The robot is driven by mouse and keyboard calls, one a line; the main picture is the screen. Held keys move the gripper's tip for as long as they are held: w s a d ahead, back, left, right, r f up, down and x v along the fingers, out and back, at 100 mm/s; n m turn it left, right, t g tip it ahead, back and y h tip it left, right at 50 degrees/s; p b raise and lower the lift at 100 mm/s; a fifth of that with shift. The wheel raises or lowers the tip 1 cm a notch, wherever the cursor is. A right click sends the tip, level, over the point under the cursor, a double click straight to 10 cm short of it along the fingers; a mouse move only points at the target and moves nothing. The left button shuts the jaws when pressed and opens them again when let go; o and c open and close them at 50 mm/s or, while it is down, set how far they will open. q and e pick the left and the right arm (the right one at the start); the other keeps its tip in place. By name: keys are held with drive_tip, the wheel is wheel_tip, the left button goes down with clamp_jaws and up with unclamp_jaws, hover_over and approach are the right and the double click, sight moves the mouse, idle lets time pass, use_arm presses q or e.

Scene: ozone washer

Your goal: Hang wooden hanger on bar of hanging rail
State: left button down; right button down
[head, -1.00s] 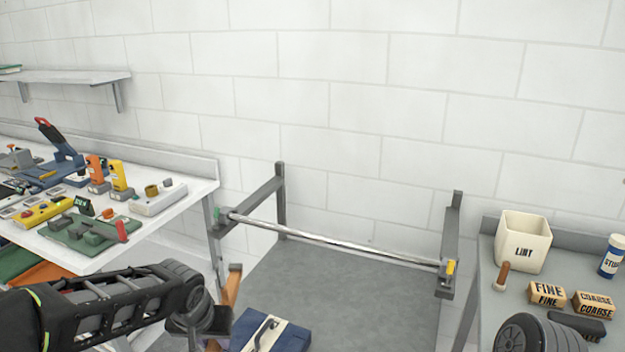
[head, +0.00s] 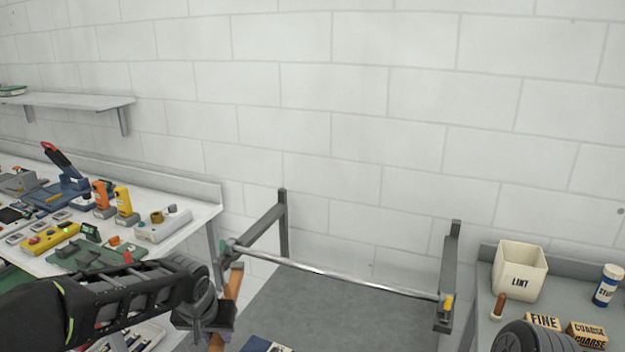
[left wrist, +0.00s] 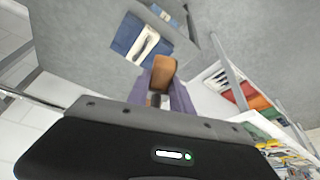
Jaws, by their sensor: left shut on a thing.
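My left gripper (head: 218,328) is shut on the wooden hanger (head: 234,282), a brown wooden piece that stands up steeply from the jaws. In the left wrist view the hanger's end (left wrist: 163,67) shows between the fingers; most of the hanger is hidden. The hanging rail's shiny metal bar (head: 335,273) runs between two dark grey side brackets. The hanger's upper end appears just below and beside the bar's left end in the head view; I cannot tell whether they touch. My right gripper is out of view; only part of my right arm shows at bottom right.
A white bench (head: 190,222) with several tools stands at left. A grey table (head: 486,290) at right holds a lint bin (head: 519,271), a blue-and-white container (head: 607,286) and labelled blocks. A blue item (left wrist: 129,36) with a pale strip lies below the bar.

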use_arm(q)
drive_tip(key=shift+w+r, duration=0.3)
drive_tip(key=shift+r, duration=0.4)
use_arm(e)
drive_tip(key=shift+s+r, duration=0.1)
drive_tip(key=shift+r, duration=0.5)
use_arm(q)
drive_tip(key=shift+f, duration=0.1)
